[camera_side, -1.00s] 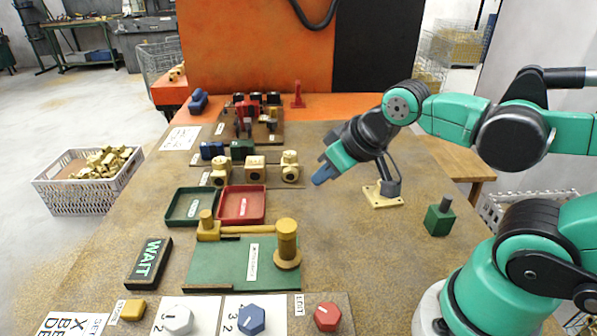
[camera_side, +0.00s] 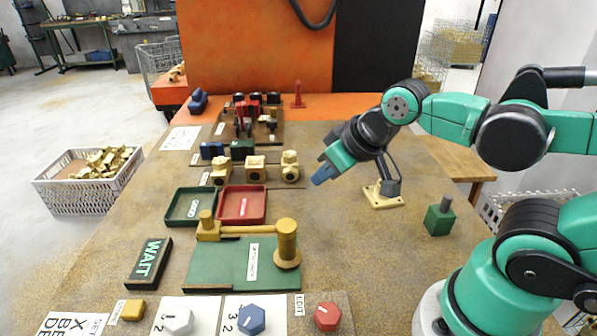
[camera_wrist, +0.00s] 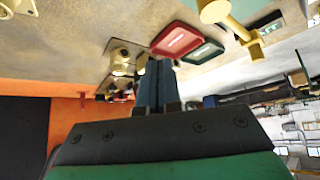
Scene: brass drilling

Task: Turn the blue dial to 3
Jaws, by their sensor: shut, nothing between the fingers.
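The blue dial (camera_side: 251,319) is a hexagonal knob at the front edge of the table in the side view. It sits on a white plate (camera_side: 233,305) marked with numbers, of which a 3 and a 2 show on its left. Which number the dial points to I cannot tell. My gripper (camera_side: 318,180) is high over the middle of the table, far behind and right of the dial. Its blue fingers are shut and empty. In the wrist view the closed fingers (camera_wrist: 155,85) point up the picture, and the dial is not in that view.
A green block (camera_side: 439,217) stands right.

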